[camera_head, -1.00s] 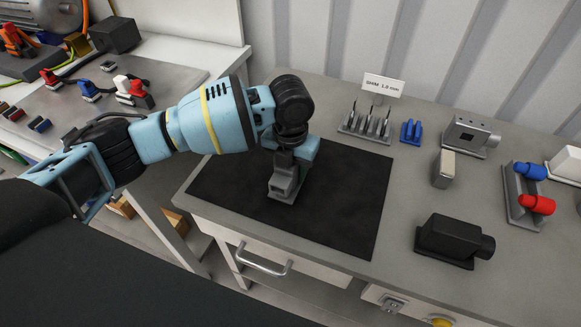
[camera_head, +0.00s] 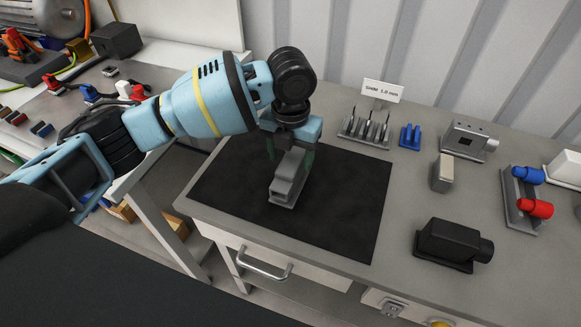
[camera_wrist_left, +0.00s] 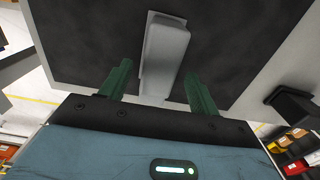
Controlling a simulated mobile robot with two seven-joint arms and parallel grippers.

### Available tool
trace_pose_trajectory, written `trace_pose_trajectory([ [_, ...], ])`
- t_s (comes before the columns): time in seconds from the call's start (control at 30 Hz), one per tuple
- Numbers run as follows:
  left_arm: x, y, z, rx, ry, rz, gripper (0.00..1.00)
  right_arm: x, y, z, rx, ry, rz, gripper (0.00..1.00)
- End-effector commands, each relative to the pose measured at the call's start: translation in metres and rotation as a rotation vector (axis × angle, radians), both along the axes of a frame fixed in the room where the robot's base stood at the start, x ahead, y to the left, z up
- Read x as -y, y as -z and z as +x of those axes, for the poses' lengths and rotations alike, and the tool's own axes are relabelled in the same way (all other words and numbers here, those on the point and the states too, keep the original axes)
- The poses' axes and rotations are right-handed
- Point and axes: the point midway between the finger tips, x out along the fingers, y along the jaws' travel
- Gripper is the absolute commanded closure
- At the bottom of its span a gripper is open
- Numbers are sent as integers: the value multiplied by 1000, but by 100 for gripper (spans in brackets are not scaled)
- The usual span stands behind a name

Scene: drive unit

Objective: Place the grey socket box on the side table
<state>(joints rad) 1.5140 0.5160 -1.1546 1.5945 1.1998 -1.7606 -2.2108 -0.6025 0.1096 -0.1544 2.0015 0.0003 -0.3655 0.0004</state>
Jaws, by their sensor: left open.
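The grey socket box (camera_head: 288,181) stands on a black mat (camera_head: 340,205) on the side table (camera_head: 405,190). My left gripper (camera_head: 290,158) is open above the box, with its green fingers spread at either side of the box's upper part. In the left wrist view, the grey box (camera_wrist_left: 165,50) lies ahead between the two open fingers (camera_wrist_left: 160,88), with gaps on both sides. My right gripper is not in view.
A shim rack (camera_head: 365,128), a small blue holder (camera_head: 410,135) and a black boxed device (camera_head: 450,242) stand on the table right of the mat. A bench (camera_head: 130,70) with a motor and coloured connectors is at the left. The mat around the box is bare.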

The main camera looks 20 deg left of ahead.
Motion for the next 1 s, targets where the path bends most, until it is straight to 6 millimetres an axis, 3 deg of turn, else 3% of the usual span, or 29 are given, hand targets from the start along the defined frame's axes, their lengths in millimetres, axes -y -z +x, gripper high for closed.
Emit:
trace_pose_trajectory([
  [0.1,0,-25,1,2,1,-1,38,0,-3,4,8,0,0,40],
  [0.33,0,-52,0,-1,0,0,38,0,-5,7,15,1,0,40],
  [1.0,0,-57,0,-2,1,1,38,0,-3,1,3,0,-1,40],
])
